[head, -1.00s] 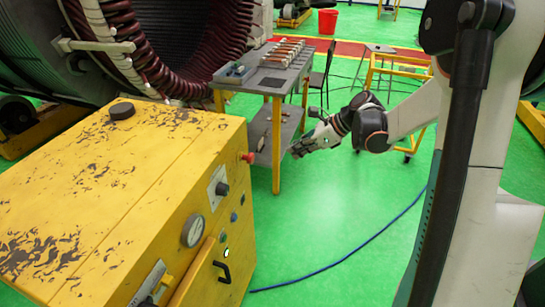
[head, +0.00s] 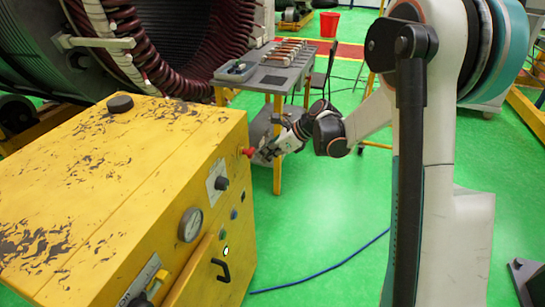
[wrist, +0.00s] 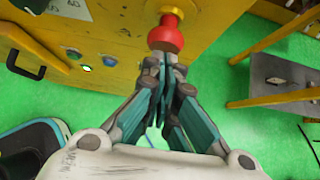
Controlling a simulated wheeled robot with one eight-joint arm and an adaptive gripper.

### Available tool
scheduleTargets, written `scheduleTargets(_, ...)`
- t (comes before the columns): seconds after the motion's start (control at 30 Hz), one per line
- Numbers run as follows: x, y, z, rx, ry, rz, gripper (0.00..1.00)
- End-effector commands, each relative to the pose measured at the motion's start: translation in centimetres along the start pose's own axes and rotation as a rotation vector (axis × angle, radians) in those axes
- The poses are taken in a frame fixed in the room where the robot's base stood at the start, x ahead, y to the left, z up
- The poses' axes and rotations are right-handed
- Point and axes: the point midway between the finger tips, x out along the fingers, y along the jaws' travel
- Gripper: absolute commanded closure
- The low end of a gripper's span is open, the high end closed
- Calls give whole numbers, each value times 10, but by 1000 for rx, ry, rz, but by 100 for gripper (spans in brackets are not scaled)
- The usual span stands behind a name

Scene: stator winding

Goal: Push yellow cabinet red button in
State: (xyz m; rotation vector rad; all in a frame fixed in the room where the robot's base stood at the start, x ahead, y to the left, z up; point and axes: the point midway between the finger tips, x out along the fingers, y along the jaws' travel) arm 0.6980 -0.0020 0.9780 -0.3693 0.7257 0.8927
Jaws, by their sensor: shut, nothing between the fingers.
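The yellow cabinet (head: 110,170) stands at the left in the head view, its paint worn on top. Its red button (head: 248,152) sticks out near the upper right corner of the front panel. In the wrist view the round red button (wrist: 166,34) stands out from the yellow panel (wrist: 120,30) at the top centre. My gripper (head: 268,152) is shut and empty, pointing at the button from the right. In the wrist view the closed fingertips (wrist: 165,62) are just below the button; I cannot tell whether they touch it.
The cabinet front also carries a gauge (head: 191,225), a switch (head: 219,184) and a black handle (head: 221,270). A grey-topped table (head: 265,73) with parts on it stands behind my gripper. A blue cable (head: 330,268) lies on the open green floor.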

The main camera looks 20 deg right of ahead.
Motion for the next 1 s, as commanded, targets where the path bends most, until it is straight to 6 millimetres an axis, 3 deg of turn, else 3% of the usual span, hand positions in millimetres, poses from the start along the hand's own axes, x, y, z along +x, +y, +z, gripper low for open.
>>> scheduleTargets(0.33, 1, 0, 2, 0, 0, 0, 100)
scheduleTargets(0.57, 16, 0, 17, -1, -2, 0, 100)
scheduleTargets(1.0, 12, -1, 15, 0, -7, -1, 100)
